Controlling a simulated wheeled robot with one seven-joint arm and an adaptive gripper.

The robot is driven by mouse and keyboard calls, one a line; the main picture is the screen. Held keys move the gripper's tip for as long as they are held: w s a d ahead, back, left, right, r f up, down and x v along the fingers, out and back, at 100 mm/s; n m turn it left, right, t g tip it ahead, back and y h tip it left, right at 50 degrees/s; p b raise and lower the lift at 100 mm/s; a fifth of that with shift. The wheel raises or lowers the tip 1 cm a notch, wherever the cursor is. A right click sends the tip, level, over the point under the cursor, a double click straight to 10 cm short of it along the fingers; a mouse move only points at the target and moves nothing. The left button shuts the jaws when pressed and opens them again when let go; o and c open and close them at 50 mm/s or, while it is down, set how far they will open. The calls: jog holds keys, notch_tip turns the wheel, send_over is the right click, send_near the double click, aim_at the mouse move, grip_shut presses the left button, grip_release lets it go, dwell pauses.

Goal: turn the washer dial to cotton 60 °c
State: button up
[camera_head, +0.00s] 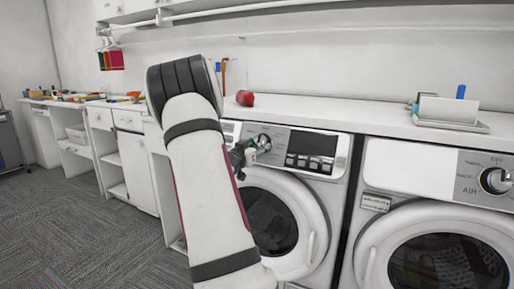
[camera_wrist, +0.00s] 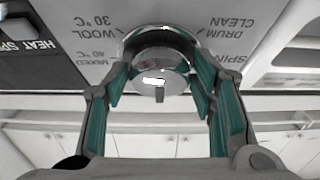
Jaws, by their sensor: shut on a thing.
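The washer (camera_head: 283,196) is the white front-loader in the middle of the head view. Its round chrome dial (camera_wrist: 158,48) sits on the grey panel, with my gripper (camera_wrist: 159,88) around it. The green-padded fingers stand on the dial's left and right sides, shut on it. A dark mark shows at the lower edge of the dial's face in the wrist view. Upside-down labels there include wool 30 °C, mixed 40 °C, drum clean and spin. I cannot see a cotton 60 °C label. In the head view, my gripper (camera_head: 246,154) is partly hidden by my arm.
A second machine (camera_head: 410,165) with its own dial (camera_head: 496,181) marked OFF and AIR stands close on the right. The counter above holds a red object (camera_head: 245,98) and a white tray (camera_head: 450,112). White cabinets (camera_head: 135,170) are at left, with open carpet (camera_head: 70,235) before them.

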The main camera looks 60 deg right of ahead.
jog(key=shift+m, duration=0.3)
jog(key=m+g, duration=0.1)
jog(key=m, duration=0.1)
jog(key=m+g, duration=0.1)
jog(key=m, duration=0.1)
jog(key=shift+w, duration=0.3)
jog(key=m+g, duration=0.1)
jog(key=m, duration=0.1)
jog(key=m+g+y+p, duration=0.1)
jog(key=m, duration=0.1)
jog(key=m+g+y, duration=0.1)
jog(key=m, duration=0.1)
jog(key=shift+w+d+r+m, duration=0.1)
jog(key=shift+w+r+m, duration=0.15)
jog(key=shift+m, duration=0.15)
jog(key=shift+f+y, duration=0.1)
jog(key=shift+y, duration=0.2)
jog(key=o, duration=1.1)
